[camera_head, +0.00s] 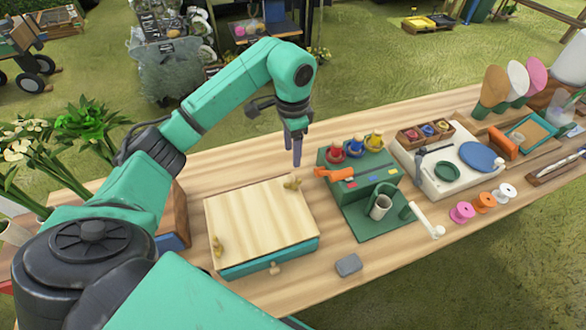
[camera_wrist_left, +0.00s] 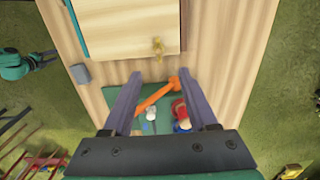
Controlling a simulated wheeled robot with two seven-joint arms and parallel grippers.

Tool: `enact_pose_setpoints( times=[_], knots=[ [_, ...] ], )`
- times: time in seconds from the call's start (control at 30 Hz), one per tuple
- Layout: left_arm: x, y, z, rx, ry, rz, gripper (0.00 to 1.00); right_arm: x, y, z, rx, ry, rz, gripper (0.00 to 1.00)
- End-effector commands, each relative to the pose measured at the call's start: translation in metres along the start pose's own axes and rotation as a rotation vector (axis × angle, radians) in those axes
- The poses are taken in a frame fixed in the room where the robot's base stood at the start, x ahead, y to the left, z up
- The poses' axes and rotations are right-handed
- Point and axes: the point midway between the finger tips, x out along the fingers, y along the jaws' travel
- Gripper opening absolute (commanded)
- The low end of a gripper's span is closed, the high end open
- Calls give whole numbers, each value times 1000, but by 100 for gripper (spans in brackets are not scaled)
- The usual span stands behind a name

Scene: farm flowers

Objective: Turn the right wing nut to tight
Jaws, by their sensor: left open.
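The flower press (camera_head: 258,222) is a pale wooden board on a teal base, lying on the table. The right wing nut (camera_head: 292,183) is a small brass-coloured piece at the board's far right corner. It also shows in the left wrist view (camera_wrist_left: 158,47), above the gap between the fingers. A second wing nut (camera_head: 217,246) sits at the board's left edge. My left gripper (camera_head: 296,163) is open and empty, fingers pointing down. In the head view it appears just above and beyond the right wing nut, apart from it. My right gripper is not in view.
A green stand (camera_head: 365,212) with an orange handle (camera_head: 335,174) and coloured knobs is close right of the press. A grey block (camera_head: 348,265) lies near the front edge. A white board (camera_head: 440,180) and spools lie further right. Bare table surrounds the press's front right corner.

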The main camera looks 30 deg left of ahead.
Motion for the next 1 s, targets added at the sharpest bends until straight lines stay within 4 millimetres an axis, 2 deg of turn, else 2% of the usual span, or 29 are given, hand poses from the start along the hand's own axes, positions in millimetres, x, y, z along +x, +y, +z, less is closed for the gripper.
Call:
enact_pose_setpoints(
  times=[0.17,0.4,0.57,0.8,0.93,0.97,1.0],
  knots=[
    [44,1,1,1,-5,6,58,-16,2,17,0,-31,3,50],
    [103,1,0,2,0,5,58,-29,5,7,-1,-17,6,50],
    [121,1,0,4,2,3,58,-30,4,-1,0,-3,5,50],
    [123,1,0,4,2,2,58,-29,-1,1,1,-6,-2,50],
    [123,1,0,4,2,2,9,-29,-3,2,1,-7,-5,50],
    [122,1,0,4,2,2,0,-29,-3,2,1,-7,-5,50],
    [122,1,0,4,2,2,0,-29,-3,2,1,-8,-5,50]
  ],
)
